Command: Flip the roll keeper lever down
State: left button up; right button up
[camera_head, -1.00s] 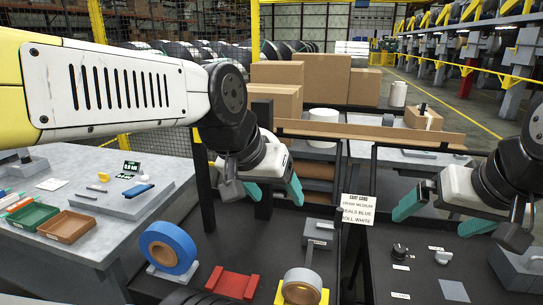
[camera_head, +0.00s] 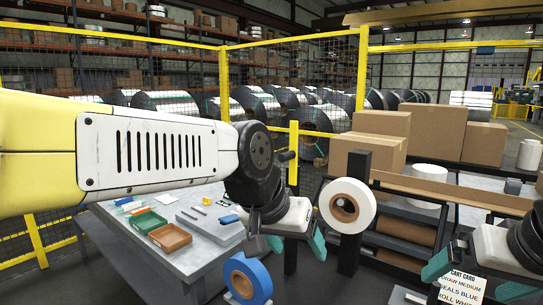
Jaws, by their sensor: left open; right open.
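A white roll (camera_head: 333,222) with a brown core hangs upright against a black post (camera_head: 349,256) right of centre. I cannot make out the keeper lever clearly; a small dark bar (camera_head: 287,156) shows left of the roll, and I cannot tell whether it is the lever or part of my arm. My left gripper (camera_head: 297,243) is open and empty, with its teal fingers left of and below the roll in the picture. Whether it touches the roll or post is unclear. My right gripper (camera_head: 475,278) is open at the lower right, near the cart card (camera_head: 462,288).
A blue tape roll (camera_head: 240,282) stands below my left gripper. A grey table (camera_head: 130,247) at left holds a green bin (camera_head: 144,222) and a brown bin (camera_head: 170,237). Cardboard boxes (camera_head: 425,135) stand behind the post. Yellow mesh fencing (camera_head: 180,45) runs behind the table.

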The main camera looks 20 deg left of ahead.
aim_at(291, 155)
jog(key=u, duration=0.75)
